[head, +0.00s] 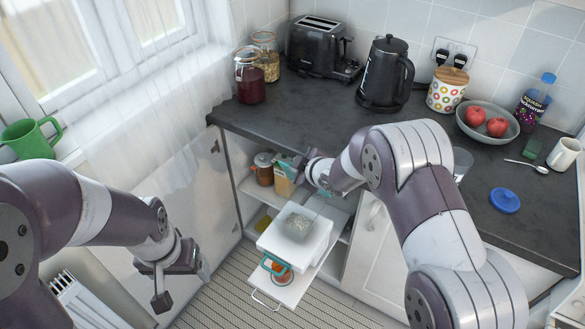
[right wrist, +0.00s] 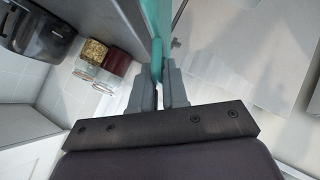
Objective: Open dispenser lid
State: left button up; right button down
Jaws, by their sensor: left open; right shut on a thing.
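The dispenser (head: 318,236) is a white box on a pulled-out shelf in the open cabinet, with pale grains showing in its top opening. My right gripper (head: 302,168) is above and behind the box, small in the head view. In the right wrist view my right gripper (right wrist: 162,88) is shut on a teal edge (right wrist: 158,35), seemingly the dispenser lid's. My left gripper (head: 180,275) is open and empty, left of and apart from the dispenser.
The dark counter (head: 300,122) lies above the cabinet, with jars (head: 251,80), a toaster (head: 318,45) and a kettle (head: 386,75). A carton (head: 285,180) and an orange jar (head: 264,170) stand inside the cabinet. A radiator (head: 90,300) is at lower left.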

jog(key=w, duration=0.1)
jog(key=d+r+p, duration=0.1)
jog(key=w+p, duration=0.1)
jog(key=shift+w+d+r, duration=0.25)
jog(key=shift+w+d, duration=0.1)
jog(key=shift+d, duration=0.05)
pick_arm(q)
jog(key=shift+s+d+r+p, duration=0.1)
jog(key=shift+s+r+p, duration=0.05)
jog(key=shift+r, duration=0.8)
jog(key=shift+s+r+p, duration=0.15)
jog(key=shift+r, duration=0.75)
pick_arm(e)
jog(key=shift+w+d, duration=0.25)
jog(key=shift+w, duration=0.1)
pick_arm(q)
jog(key=shift+s, duration=0.15)
pick_arm(e)
jog(key=shift+a, duration=0.1)
jog(key=c, duration=1.3)
grip_release()
jog(key=shift+c, duration=0.2)
jog(key=shift+o, duration=0.3)
jog(key=shift+s+a, duration=0.1)
jog(key=shift+f, duration=0.1)
